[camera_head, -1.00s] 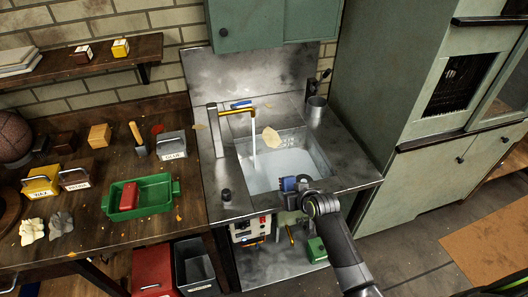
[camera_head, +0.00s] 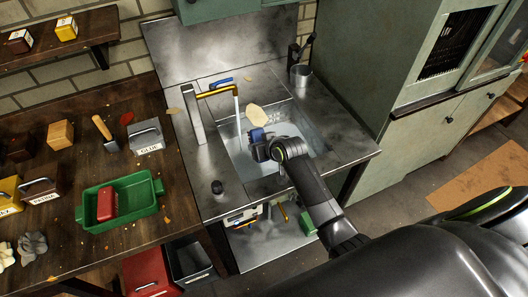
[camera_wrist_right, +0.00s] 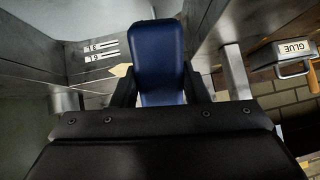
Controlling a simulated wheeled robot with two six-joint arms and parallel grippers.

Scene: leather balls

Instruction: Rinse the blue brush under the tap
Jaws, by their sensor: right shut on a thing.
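My right gripper (camera_head: 263,149) is shut on the blue brush (camera_head: 257,136) over the sink basin (camera_head: 310,137). In the right wrist view, the blue brush (camera_wrist_right: 157,50) stands up between the dark fingers (camera_wrist_right: 160,92). The yellow tap (camera_head: 218,91) is at the back left of the basin, with a thin water stream (camera_head: 238,112) falling from it. The brush is just right of the stream in the head view; I cannot tell whether water touches it. The brush's far side is hidden. My left gripper is out of view.
A pale sponge-like piece (camera_head: 257,115) lies behind the brush. A green tray (camera_head: 140,218) holding a red block is on the left bench.

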